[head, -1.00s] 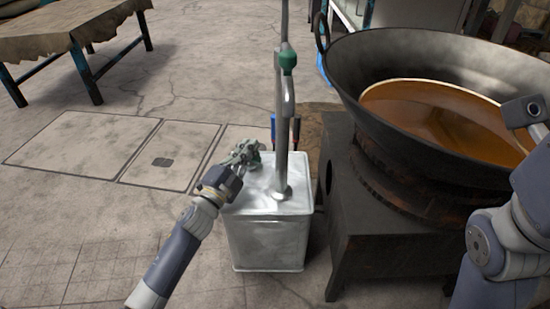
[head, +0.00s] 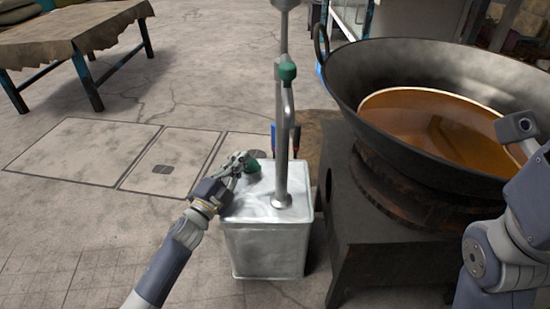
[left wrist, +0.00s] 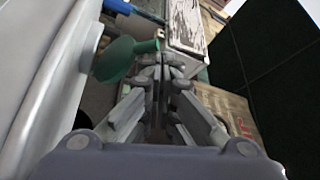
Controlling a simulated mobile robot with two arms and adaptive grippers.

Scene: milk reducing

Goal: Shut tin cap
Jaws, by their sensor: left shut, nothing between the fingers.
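The silver metal tin (head: 265,245) stands upright on the floor at the centre of the head view. Its green cap (head: 252,170) shows at the back left of the tin's top. My left gripper (head: 241,157) is shut and empty just left of the cap. In the left wrist view, the cap (left wrist: 115,60) is a green disc with a thin stem, left of my closed fingertips (left wrist: 163,70). The stem's end is close to the fingertips; whether they touch is unclear. I cannot tell whether the cap is fully closed. The tin's pale side (left wrist: 40,70) fills the left edge there.
A metal pump pipe (head: 282,150) with a green joint rises from the tin's top. A large pan (head: 350,85) of brown liquid sits on a dark stove (head: 390,230) to the right. A cloth-covered table (head: 80,32) stands back left. The floor left of the tin is clear.

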